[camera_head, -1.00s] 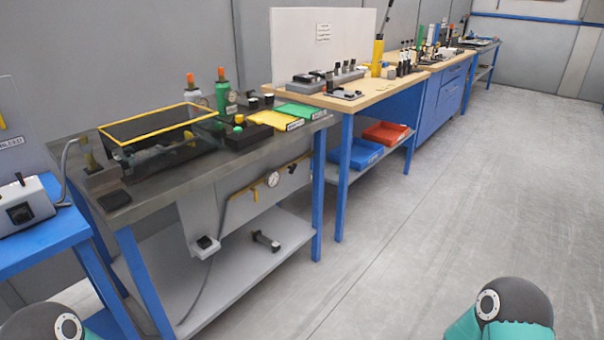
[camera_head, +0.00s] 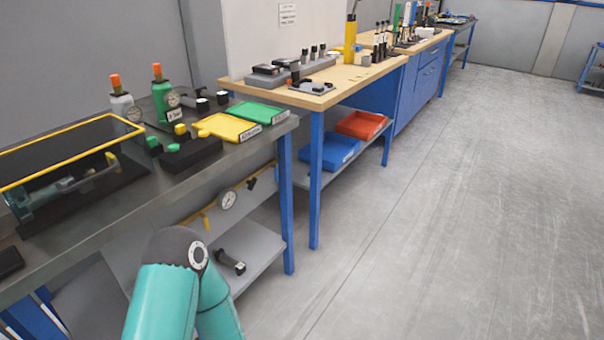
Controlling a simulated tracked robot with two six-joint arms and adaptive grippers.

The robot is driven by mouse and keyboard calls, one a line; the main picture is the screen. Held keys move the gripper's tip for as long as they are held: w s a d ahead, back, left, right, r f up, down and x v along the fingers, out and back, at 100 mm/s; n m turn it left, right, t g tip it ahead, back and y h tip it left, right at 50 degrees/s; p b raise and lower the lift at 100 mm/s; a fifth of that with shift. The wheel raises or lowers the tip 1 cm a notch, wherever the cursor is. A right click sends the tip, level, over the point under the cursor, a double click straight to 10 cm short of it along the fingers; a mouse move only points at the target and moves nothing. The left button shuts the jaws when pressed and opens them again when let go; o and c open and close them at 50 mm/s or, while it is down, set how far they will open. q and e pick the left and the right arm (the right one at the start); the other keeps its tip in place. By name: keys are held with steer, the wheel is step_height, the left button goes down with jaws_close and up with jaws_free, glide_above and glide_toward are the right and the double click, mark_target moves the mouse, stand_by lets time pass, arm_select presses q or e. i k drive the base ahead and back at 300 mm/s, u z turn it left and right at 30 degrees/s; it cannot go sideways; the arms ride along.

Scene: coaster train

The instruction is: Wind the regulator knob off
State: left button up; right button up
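A round white-faced gauge (camera_head: 228,200) sits on a yellow pipe (camera_head: 207,217) along the front of the dark-topped bench (camera_head: 110,215). A small black part (camera_head: 251,183) shows on the pipe to the right of the gauge; I cannot tell whether it is the regulator knob. Two orange-topped bottles, one green (camera_head: 158,92) and one grey (camera_head: 121,103), stand on the bench with gauges beside them. Small black knob-like parts (camera_head: 202,104) lie near them. A teal arm of mine reaches in at the bottom, in front of the bench. Neither gripper shows.
A yellow-rimmed tank (camera_head: 136,127) stands on the bench at left. Yellow (camera_head: 228,128) and green (camera_head: 256,112) trays lie at its right end. A wooden-topped bench (camera_head: 348,76) stands beyond, with blue (camera_head: 330,152) and red (camera_head: 361,124) bins below. The floor (camera_head: 440,220) at right is clear.

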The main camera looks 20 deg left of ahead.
mark_target(252, 182)
steer(key=u, duration=0.1)
steer(key=i, duration=1.1)
steer(key=u, duration=0.65)
